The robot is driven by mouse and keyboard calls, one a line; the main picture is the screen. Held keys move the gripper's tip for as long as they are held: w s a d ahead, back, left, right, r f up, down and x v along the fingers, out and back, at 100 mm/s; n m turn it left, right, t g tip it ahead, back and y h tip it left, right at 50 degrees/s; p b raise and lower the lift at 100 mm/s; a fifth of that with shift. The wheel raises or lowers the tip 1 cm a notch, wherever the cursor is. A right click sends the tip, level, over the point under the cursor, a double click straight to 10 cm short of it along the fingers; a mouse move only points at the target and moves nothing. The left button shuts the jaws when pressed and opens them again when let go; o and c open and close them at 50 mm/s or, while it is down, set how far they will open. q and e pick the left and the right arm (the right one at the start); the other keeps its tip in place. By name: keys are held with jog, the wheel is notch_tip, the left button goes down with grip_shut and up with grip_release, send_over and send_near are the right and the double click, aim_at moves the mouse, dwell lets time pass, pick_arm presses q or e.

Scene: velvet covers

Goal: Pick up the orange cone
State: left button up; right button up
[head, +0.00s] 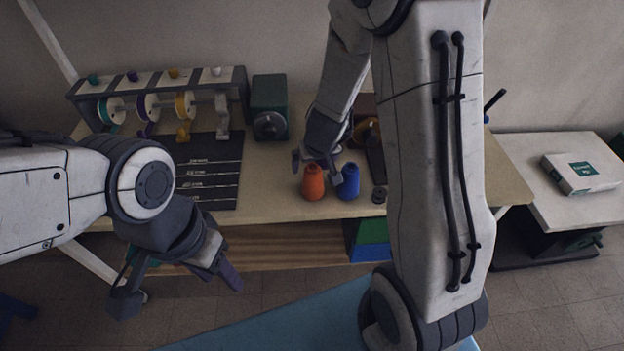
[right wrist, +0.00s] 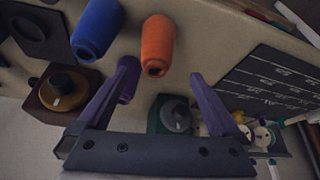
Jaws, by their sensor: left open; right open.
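The orange cone (head: 313,183) stands on the wooden table near its front edge, just left of a blue cone (head: 349,182). My right gripper (head: 316,166) is open at the top of the orange cone in the head view. In the right wrist view the orange cone (right wrist: 158,45) lies beyond the spread fingertips (right wrist: 165,80), roughly between them, with the blue cone (right wrist: 97,28) beside it. I cannot tell whether a finger touches it. My left gripper (head: 178,286) is open and empty, low in front of the table.
A dark marked mat (head: 208,180), a spool rack (head: 150,85) and a green winder (head: 269,100) stand on the table. A purple cone (right wrist: 128,92) is partly hidden behind a finger in the right wrist view. A side table (head: 560,215) with a white box (head: 580,174) is at right.

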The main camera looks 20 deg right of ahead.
aim_at(312, 170)
jog(key=b+x, duration=0.2)
jog(key=x, duration=0.2)
jog(key=shift+f, duration=0.2)
jog(key=b+x, duration=0.2)
jog(key=x, duration=0.1)
jog(key=b+x, duration=0.2)
jog(key=shift+w+d+f, duration=0.1)
jog(key=shift+w+d, duration=0.1)
jog(key=shift+d, duration=0.15)
jog(key=c, duration=1.5)
jog(key=shift+r, duration=0.25)
